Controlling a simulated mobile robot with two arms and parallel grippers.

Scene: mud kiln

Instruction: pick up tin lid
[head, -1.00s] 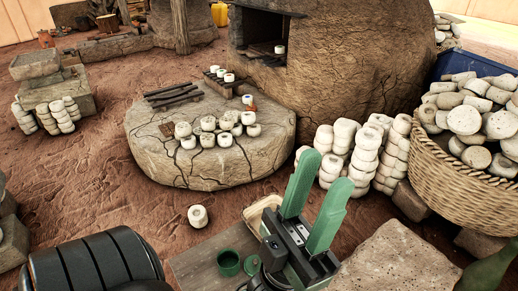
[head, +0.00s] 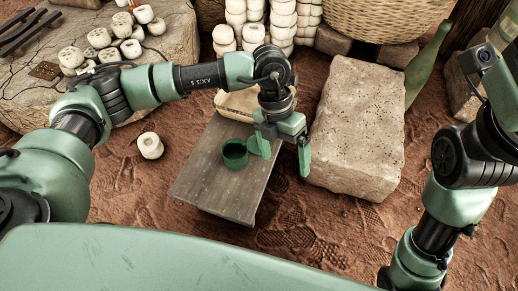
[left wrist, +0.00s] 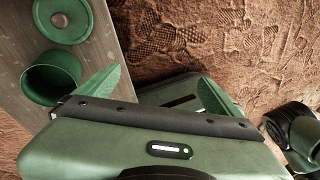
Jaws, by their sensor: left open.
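The tin lid (left wrist: 62,20) is a round green disc with a small centre knob, lying on a grey wooden board (left wrist: 125,58) in the left wrist view. In the head view my left gripper largely covers it. An open green tin (left wrist: 50,78) stands close to it; the tin also shows in the head view (head: 235,154). My left gripper (head: 284,165) is open and empty over the board's right edge, right of the tin. Its spread fingers show in the left wrist view (left wrist: 160,78), with the lid up and left of them. My right arm is at the right edge; its fingers are not clear.
A pale stone block (head: 355,125) stands just right of the board (head: 222,198). A shallow tan tray (head: 238,104) lies behind. A white ring-shaped piece (head: 150,146) sits on the ground at left. A green bottle (head: 428,62) leans behind the block. Bare earth lies in front.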

